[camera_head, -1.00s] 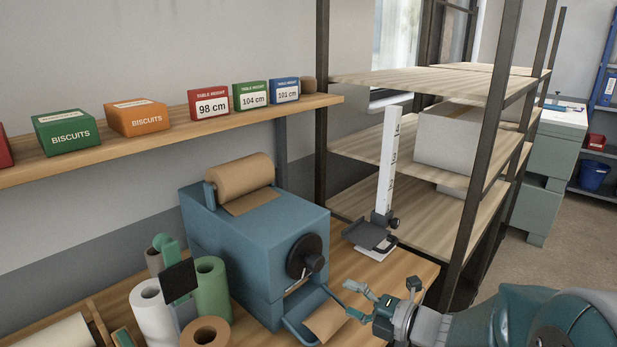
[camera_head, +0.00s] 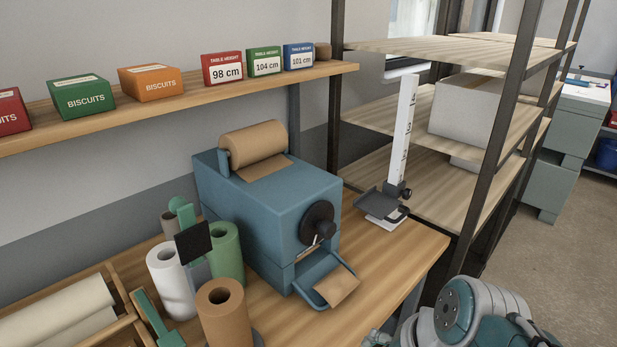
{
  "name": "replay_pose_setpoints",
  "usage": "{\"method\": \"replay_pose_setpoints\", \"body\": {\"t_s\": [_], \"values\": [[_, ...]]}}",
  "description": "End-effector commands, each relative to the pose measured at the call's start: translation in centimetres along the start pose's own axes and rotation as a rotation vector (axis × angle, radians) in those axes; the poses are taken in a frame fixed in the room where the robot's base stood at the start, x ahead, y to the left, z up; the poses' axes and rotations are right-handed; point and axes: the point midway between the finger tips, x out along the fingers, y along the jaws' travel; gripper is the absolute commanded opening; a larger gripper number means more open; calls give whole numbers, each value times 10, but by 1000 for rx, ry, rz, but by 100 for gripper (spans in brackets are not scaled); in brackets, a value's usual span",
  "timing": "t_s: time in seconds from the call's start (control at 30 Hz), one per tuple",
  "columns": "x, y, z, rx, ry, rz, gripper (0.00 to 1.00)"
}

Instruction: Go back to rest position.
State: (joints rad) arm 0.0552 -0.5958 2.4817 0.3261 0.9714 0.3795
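My arm (camera_head: 470,315) is folded at the bottom right, beyond the front edge of the wooden bench (camera_head: 395,258). A small grey and teal piece of my wrist or gripper (camera_head: 376,338) shows at the bottom edge, just left of the arm. Its fingers are cut off or hidden, so I cannot see whether they are open. Nothing held is visible. The blue paper machine (camera_head: 265,215) stands on the bench with a brown roll on top, a black crank knob (camera_head: 320,228) and a strip of brown paper (camera_head: 336,287) on its front tray.
A height gauge (camera_head: 402,140) stands at the bench's right end, beside a shelving rack (camera_head: 490,190). Paper rolls (camera_head: 222,310) stand at front left. Boxes, including an orange one (camera_head: 151,83), line the wall shelf (camera_head: 180,101). Open floor (camera_head: 530,270) lies at the right.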

Motion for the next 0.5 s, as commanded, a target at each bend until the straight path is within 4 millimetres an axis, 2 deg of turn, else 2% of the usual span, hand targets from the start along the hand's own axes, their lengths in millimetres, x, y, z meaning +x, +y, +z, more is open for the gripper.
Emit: {"method": "replay_pose_setpoints", "body": {"t_s": [0.1,0.2,0.33,0.5], "values": [[-17,12,-7,-311,126,76,93],[-28,20,-12,-504,196,138,93],[-35,24,-16,-627,238,184,93],[-35,24,-17,-644,241,192,93]]}}
